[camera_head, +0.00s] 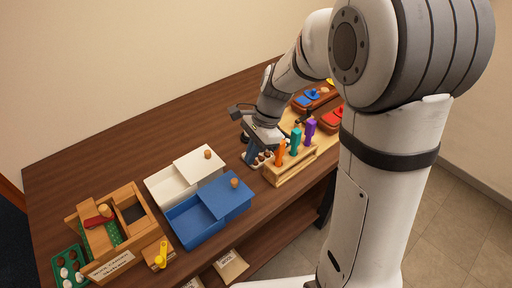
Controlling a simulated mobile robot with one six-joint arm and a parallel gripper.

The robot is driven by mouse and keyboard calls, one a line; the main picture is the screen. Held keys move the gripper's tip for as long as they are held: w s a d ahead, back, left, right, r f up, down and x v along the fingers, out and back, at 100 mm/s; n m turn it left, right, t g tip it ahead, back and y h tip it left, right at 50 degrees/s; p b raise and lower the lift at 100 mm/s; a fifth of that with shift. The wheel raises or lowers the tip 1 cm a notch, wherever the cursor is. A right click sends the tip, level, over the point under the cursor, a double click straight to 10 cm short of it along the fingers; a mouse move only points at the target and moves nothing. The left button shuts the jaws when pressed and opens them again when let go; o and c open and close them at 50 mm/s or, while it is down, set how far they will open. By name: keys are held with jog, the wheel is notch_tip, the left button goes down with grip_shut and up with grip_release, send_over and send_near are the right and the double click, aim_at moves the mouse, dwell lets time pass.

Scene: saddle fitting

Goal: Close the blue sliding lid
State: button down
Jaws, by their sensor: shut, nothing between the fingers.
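The blue box (192,226) stands near the middle of the table. Its blue sliding lid (226,199), with a round wooden knob (235,183), covers the right part of the box. The left part is open and looks empty. My gripper (251,158) points down beyond the box, up and to the right of the knob and apart from it. Its fingers look shut and empty. They are small in this view, and I cannot tell their exact height above the table.
A white box (165,189) with a similar half-open lid stands just behind the blue one. A wooden rack (290,168) with orange, teal and purple handles stands to the right, close to my gripper. A wooden box (97,242) and a green tray (61,264) stand at the left.

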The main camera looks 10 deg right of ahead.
aim_at(240, 184)
jog(key=x, duration=0.6)
jog(key=shift+f, duration=0.1)
jog(key=shift+s+a, duration=0.1)
